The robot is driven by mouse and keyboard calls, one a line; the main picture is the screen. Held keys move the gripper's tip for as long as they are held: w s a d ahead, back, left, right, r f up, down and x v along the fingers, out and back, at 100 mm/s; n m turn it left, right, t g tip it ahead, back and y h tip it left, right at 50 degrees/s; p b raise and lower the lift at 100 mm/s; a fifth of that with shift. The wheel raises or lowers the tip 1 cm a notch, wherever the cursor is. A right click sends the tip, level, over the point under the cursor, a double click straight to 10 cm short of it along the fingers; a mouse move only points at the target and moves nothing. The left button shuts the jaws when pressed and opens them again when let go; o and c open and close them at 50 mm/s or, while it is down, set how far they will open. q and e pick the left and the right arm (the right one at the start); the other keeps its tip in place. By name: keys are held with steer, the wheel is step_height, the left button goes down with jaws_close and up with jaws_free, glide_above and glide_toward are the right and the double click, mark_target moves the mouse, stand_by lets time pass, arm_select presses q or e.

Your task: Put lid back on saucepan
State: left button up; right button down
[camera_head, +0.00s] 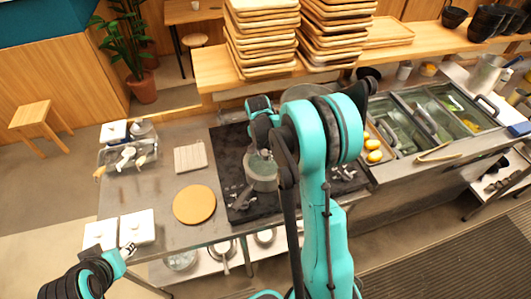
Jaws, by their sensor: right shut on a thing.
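A pale, glassy round shape on the black stove (228,150) looks like the saucepan with its lid (262,172). My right arm comes in over it and hides much of its right side. My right gripper (264,154) is over the round shape, shut on what looks like the lid's knob. I cannot tell whether the lid rests on the saucepan's rim or is held just above it. My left gripper (128,250) is low at the left, by the counter's front edge and away from the saucepan. Its fingers are too small to read.
A round wooden board (194,205) and a pale square board (190,156) lie left of the stove. White containers (137,227) stand at the front left. Stacked wooden trays (262,40) are behind. Food bins (435,110) and a yellow-filled tray (374,150) are at the right.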

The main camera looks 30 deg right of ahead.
steer(key=shift+f+b, duration=0.15)
steer(key=shift+b, duration=0.15)
stand_by(0.4)
steer(key=shift+c, duration=2)
jaws_free()
steer(key=shift+r+p, duration=2.15)
steer(key=shift+r, duration=1.4)
jaws_close()
steer(key=shift+f, duration=0.25)
